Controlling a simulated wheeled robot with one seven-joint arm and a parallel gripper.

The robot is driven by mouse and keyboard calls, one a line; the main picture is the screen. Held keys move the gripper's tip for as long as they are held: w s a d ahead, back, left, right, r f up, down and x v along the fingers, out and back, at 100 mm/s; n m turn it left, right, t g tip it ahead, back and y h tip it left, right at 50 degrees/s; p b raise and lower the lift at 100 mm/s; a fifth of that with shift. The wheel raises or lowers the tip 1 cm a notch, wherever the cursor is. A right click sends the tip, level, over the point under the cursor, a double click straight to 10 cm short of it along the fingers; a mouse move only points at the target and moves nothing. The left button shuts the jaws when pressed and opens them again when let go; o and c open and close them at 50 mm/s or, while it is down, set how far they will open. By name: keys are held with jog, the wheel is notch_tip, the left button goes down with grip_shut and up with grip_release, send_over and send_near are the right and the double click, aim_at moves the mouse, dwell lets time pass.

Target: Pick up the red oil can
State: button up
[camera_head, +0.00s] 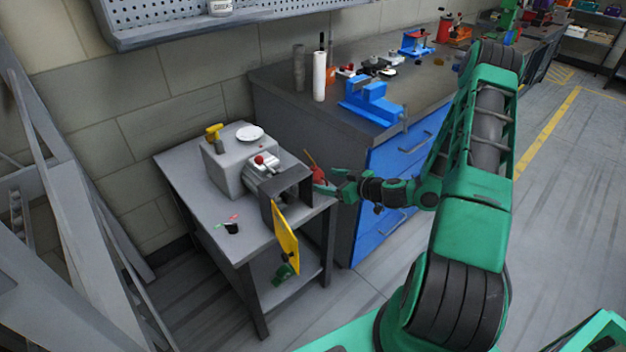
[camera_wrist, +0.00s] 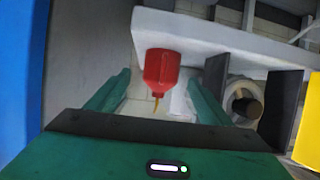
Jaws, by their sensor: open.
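The red oil can (camera_head: 318,173) stands at the right end of the small grey table, beside the dark open-fronted box. In the wrist view the red oil can (camera_wrist: 161,65) shows its red body with a thin yellowish spout pointing toward my gripper. My gripper (camera_wrist: 160,80) is open, with one green finger on each side of the can in the picture. I cannot tell if the can's body is fully between the fingers. In the head view my gripper (camera_head: 335,186) is right beside the can and partly hides it.
The grey table (camera_head: 185,190) carries a machine with a dark box (camera_head: 286,190) and an open yellow door (camera_head: 286,237) close to my gripper. A white plate (camera_head: 250,132) lies on its top. A blue-drawered workbench (camera_head: 385,170) stands behind on the right.

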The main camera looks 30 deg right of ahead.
aim_at(322, 180)
jog(key=x, duration=0.5)
jog(key=shift+f, duration=0.15)
jog(key=shift+s, duration=0.1)
jog(key=c, duration=1.3)
jog(key=shift+c, duration=0.2)
